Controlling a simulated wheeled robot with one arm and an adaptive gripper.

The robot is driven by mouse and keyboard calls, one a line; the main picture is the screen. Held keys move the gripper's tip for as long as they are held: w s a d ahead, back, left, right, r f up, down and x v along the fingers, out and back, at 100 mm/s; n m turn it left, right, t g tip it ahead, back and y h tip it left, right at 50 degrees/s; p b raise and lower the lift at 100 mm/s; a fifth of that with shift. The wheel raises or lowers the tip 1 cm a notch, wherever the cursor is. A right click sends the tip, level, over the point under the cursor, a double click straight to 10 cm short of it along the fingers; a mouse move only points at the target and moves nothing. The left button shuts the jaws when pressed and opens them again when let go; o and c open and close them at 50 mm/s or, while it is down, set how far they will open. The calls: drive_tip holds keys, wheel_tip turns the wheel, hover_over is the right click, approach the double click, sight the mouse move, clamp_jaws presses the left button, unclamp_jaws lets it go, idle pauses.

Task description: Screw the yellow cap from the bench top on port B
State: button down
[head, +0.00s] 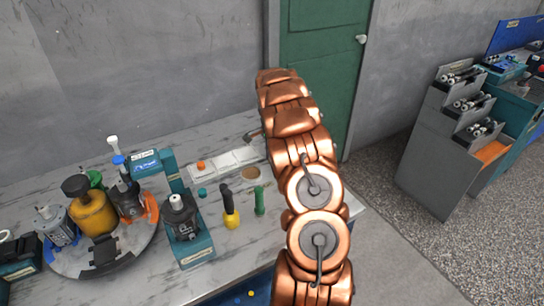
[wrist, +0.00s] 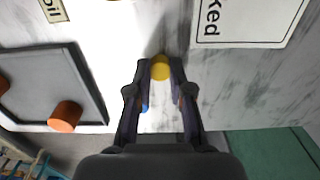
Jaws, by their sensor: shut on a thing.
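My gripper (wrist: 160,75) is shut on the yellow cap (wrist: 161,68), which sits between its fingertips above the pale bench top in the wrist view. I cannot tell whether the cap still touches the bench. In the head view my copper arm reaches over the right part of the bench, and the gripper and cap are mostly hidden behind it. A dark motor (head: 182,215) stands upright in a teal stand at the front of the bench. Port B cannot be made out in either view.
A round turntable (head: 135,245) with several motors stands at left. A white tray (head: 238,158) lies at the back. A yellow-and-black tool (head: 230,210) and green tool (head: 260,203) stand beside the teal stand. A grey tray (wrist: 50,75) with orange caps shows in the wrist view.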

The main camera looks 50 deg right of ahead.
drive_tip(key=shift+r, duration=2.85)
